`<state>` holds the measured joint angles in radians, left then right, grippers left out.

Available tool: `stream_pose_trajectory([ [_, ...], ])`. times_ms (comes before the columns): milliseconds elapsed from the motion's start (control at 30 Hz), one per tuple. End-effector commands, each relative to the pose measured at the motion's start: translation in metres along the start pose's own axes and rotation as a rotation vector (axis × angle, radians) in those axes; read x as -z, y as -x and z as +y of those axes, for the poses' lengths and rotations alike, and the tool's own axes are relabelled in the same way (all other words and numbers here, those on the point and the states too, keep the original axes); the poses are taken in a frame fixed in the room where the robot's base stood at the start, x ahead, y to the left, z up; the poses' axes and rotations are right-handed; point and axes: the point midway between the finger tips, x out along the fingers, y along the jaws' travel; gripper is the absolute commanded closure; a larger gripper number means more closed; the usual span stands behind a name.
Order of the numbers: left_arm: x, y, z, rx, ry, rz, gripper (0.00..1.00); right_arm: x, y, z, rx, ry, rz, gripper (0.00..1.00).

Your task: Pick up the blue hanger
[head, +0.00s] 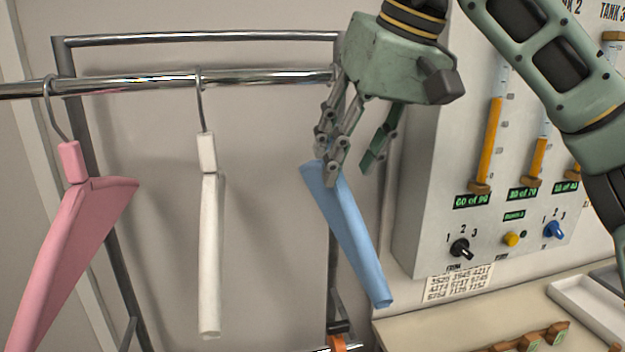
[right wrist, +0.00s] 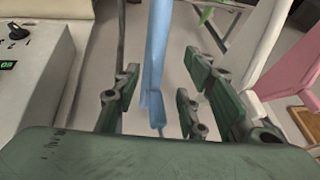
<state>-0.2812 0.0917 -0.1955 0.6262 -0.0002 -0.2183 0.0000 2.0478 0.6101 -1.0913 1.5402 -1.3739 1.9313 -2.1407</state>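The blue hanger (head: 350,240) hangs at the right end of the rail, tilted in the picture, its lower end toward the right. Its neck and hook are hidden behind my right gripper (head: 352,165), which is at the hanger's top. The fingers are spread apart. In the right wrist view the blue hanger (right wrist: 157,60) runs between the separated fingers of the right gripper (right wrist: 160,98), with gaps showing on both sides. I cannot tell whether any finger touches it. My left gripper is not in view.
A white hanger (head: 210,250) and a pink hanger (head: 75,240) hang farther left on the metal rail (head: 140,80). A grey panel (head: 425,220) with gauges and knobs stands close to the right. A table (head: 450,315) with a white tray (head: 590,305) is below it.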

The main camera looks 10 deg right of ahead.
Motion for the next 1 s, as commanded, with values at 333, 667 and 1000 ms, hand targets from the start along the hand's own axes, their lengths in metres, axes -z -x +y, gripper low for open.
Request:
stream_pose_trajectory([
  [333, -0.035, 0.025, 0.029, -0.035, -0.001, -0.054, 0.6, 0.007, -0.043, 0.001, 0.0, -0.002, -0.005, 0.61],
  [667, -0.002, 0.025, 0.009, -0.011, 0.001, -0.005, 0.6, 0.006, -0.066, 0.001, 0.002, -0.002, 0.001, 0.61],
  [1000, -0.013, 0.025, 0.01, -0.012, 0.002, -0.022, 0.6, 0.006, -0.066, 0.001, 0.002, -0.002, 0.0, 0.82],
])
